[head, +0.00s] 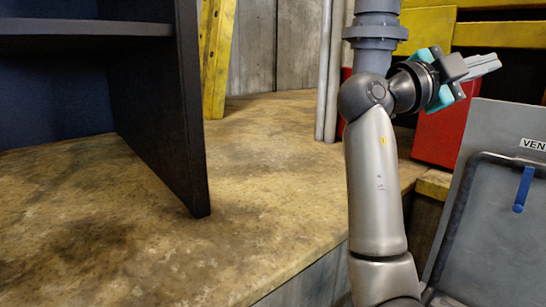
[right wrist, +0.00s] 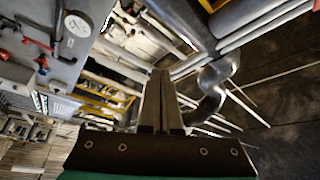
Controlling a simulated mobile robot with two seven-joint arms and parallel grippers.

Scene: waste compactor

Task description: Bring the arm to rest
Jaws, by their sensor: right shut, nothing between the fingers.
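My right arm rises from the bottom of the head view and bends to the right at its top. My right gripper (head: 487,65) is at the upper right, pointing right, in front of the yellow beams. Its two fingers lie together, with nothing between them. In the right wrist view the closed fingers (right wrist: 161,100) show at the middle. The gripper is in free air and no contact with anything shows. My left gripper is not in view.
A dark shelf unit (head: 165,110) stands at the left on a stained platform (head: 270,190). A red box (head: 440,130) is behind my arm. A grey panel (head: 510,120) with a blue handle (head: 523,189) is at the right. In the right wrist view a gauge (right wrist: 77,24) shows upper left.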

